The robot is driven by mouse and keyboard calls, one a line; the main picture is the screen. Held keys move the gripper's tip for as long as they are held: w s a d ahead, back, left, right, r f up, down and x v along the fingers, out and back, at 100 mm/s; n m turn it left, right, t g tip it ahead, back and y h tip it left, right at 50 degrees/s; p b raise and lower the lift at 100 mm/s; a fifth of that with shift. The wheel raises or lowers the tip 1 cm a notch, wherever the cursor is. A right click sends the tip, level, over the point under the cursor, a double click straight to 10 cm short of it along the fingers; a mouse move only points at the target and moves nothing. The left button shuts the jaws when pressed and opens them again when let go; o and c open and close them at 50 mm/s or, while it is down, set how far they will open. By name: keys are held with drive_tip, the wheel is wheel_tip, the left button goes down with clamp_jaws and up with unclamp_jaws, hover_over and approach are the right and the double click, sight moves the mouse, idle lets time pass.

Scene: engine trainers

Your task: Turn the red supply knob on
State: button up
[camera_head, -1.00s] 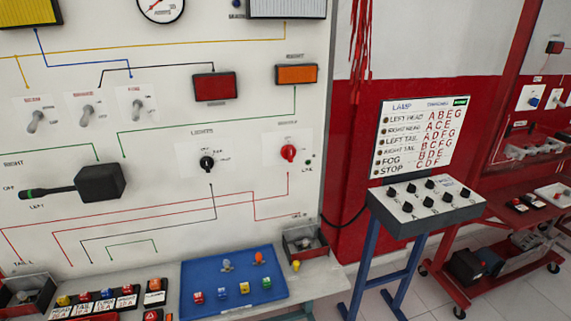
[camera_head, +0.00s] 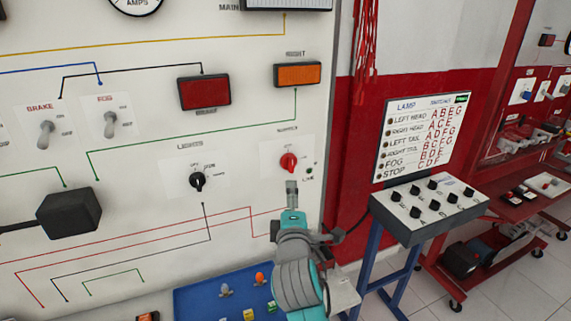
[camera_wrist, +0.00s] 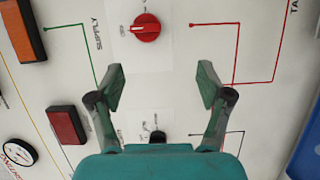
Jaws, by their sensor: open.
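The red supply knob (camera_head: 288,162) is on a white plate on the upright panel, above my gripper in the head view. In the wrist view the red knob (camera_wrist: 146,28) is near the top centre, beyond the fingertips. It has a pale pointer line on its face; its exact setting is too small to be sure of. My gripper (camera_head: 291,188) is just below the knob in the head view, apart from it. In the wrist view my gripper (camera_wrist: 163,85) has its two fingers spread wide with nothing between them.
A black lights knob (camera_head: 197,181) is to the left on the same panel. A blue tray (camera_head: 205,300) lies below. A grey switch box (camera_head: 428,210) on blue legs stands to the right.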

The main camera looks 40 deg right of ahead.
sight(291, 166)
drive_tip(key=shift+h, duration=0.5)
drive_tip(key=x, duration=0.4)
drive_tip(key=r+x, duration=0.1)
drive_tip(key=x, duration=0.7)
drive_tip(key=shift+w+d+r, duration=0.15)
drive_tip(key=shift+d+r, duration=0.1)
drive_tip(key=shift+r, duration=0.15)
drive_tip(key=c, duration=1.2)
drive_tip(key=shift+o, duration=0.2)
